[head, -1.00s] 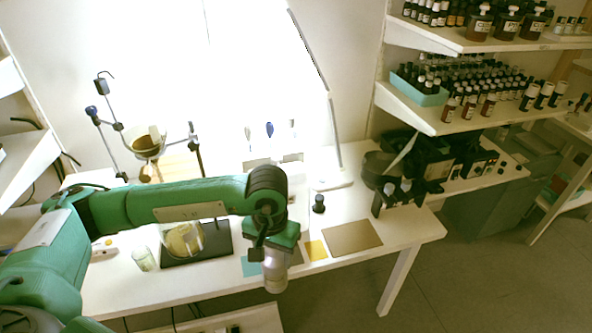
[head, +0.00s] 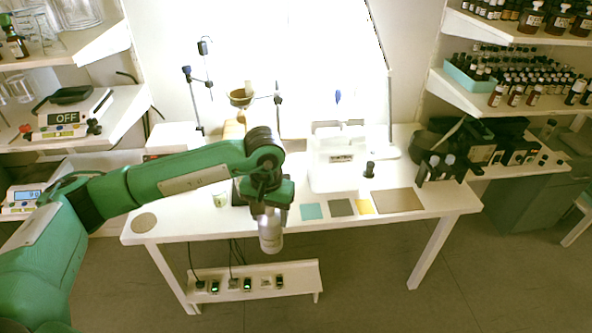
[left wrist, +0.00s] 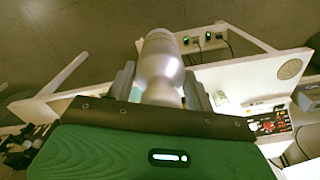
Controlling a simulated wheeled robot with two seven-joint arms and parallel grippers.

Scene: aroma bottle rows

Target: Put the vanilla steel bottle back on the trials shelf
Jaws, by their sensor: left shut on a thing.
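A silvery steel bottle (head: 270,236) hangs below my left gripper (head: 268,208) in the head view, in front of the table's front edge. My left gripper is shut on it. In the left wrist view the bottle (left wrist: 160,68) lies between the two fingers, its wider end pointing away from the palm. Its label cannot be read. Shelves with rows of dark bottles stand at the right, an upper shelf (head: 500,37) and a middle shelf (head: 478,107); I cannot tell which is the trials shelf. My right gripper is not in view.
The white table (head: 330,228) carries coloured mats, a white device (head: 340,165), a small dark bottle (head: 370,169) and stands with clamps. Scales stand on shelves at the left. A low board (head: 262,284) with plugs sits under the table. The floor in front is clear.

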